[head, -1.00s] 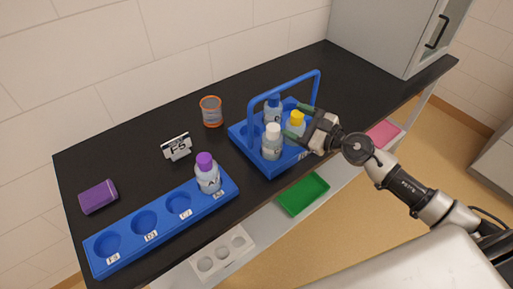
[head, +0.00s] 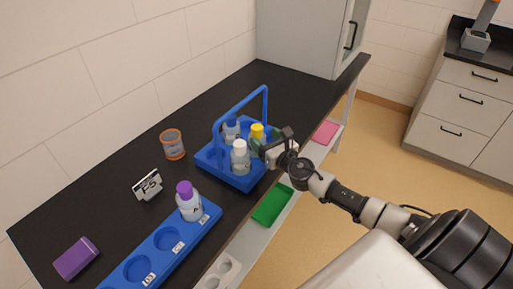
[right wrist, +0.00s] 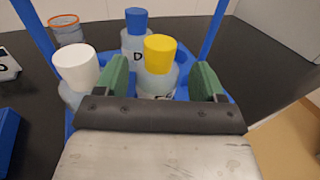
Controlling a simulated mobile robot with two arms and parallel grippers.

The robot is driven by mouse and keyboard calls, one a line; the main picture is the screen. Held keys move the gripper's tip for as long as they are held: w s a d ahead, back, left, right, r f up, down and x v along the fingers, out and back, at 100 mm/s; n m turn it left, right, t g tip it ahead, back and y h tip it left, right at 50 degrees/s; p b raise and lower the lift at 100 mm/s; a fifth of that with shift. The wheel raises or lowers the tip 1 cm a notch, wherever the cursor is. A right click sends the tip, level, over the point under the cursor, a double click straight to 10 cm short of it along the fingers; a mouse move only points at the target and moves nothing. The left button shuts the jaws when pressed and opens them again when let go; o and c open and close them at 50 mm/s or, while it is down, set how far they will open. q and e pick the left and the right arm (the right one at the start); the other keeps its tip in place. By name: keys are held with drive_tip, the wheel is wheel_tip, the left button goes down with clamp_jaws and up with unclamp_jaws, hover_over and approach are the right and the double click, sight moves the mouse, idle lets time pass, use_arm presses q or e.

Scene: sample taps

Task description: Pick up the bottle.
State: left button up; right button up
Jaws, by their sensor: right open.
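A blue carrier (head: 215,170) with a tall handle holds a yellow-capped bottle (head: 257,130), a white-capped bottle (head: 240,160) and a blue-capped bottle (head: 231,135). My right gripper (head: 266,140) is open at the carrier's right side. In the right wrist view its two green fingers (right wrist: 161,74) stand on either side of the yellow-capped bottle (right wrist: 158,82), with gaps visible. The white cap (right wrist: 76,67) is just outside the left finger; the blue-capped bottle (right wrist: 136,38) is behind. A purple-capped bottle (head: 190,206) stands in a blue rack (head: 206,224). My left gripper is out of view.
The black counter (head: 110,190) also bears an orange-rimmed jar (head: 173,146), a small sign (head: 147,185) and a purple block (head: 76,258). A green tray (head: 272,205) and pink tray (head: 325,132) lie on the lower shelf. The carrier's handle rises near the gripper.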

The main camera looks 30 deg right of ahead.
sight(260, 134)
drive_tip(key=w, duration=0.5)
drive_tip(key=shift+s+a, duration=0.1)
drive_tip(key=shift+s, duration=0.05)
drive_tip(key=shift+c, duration=1)
clamp_jaws()
